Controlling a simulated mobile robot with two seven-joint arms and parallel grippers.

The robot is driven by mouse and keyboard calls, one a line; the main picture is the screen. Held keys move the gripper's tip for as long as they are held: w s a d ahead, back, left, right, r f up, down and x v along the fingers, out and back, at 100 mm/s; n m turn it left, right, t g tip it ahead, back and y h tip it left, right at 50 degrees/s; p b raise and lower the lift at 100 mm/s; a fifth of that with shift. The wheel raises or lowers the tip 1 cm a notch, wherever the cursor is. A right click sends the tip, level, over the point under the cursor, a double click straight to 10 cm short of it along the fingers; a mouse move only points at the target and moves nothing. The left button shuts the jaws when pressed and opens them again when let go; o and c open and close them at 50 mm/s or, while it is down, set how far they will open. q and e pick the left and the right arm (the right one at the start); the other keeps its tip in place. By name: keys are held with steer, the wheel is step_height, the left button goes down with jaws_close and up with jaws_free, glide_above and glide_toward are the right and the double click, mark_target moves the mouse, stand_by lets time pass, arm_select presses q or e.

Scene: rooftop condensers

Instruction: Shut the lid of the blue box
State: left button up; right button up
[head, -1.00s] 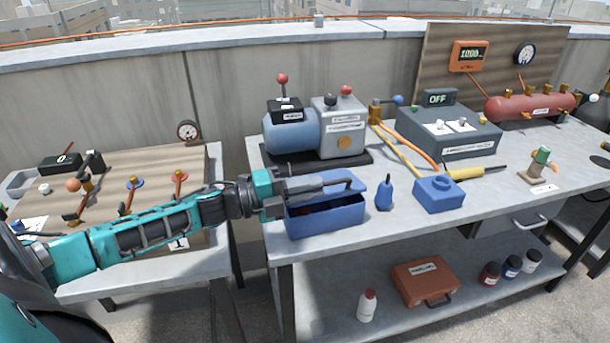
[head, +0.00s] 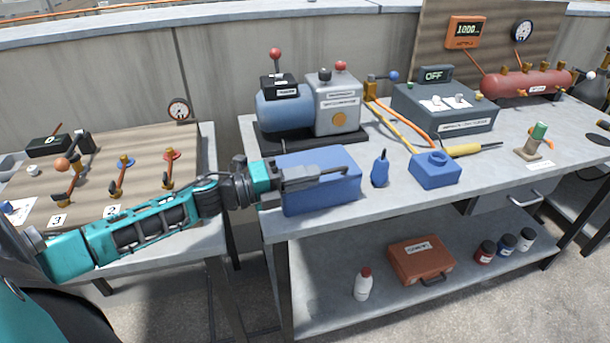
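The blue box (head: 322,199) stands near the front left corner of the metal bench. Its lid (head: 312,158) lies down over the top, and I see no opening into the box. My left gripper (head: 347,169) reaches in from the left and lies across the top of the lid, touching or just above it; which of the two I cannot tell. Its fingers are seen side-on, so their gap is hidden. It holds nothing that I can see. My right gripper is out of view.
A blue bottle (head: 380,168) and a small blue block (head: 435,170) stand right of the box. A compressor (head: 312,108) stands behind it. A board with levers (head: 95,180) is at left. The lower shelf holds an orange case (head: 420,261).

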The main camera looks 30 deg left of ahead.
arm_select(q)
steer(key=shift+o, duration=0.9)
steer(key=shift+f, duration=0.1)
steer(key=shift+s+a, duration=0.1)
steer(key=v, duration=1.2)
steer(key=shift+s+a+p, duration=0.2)
steer(key=shift+s+p, duration=0.1)
steer(key=shift+p, duration=0.1)
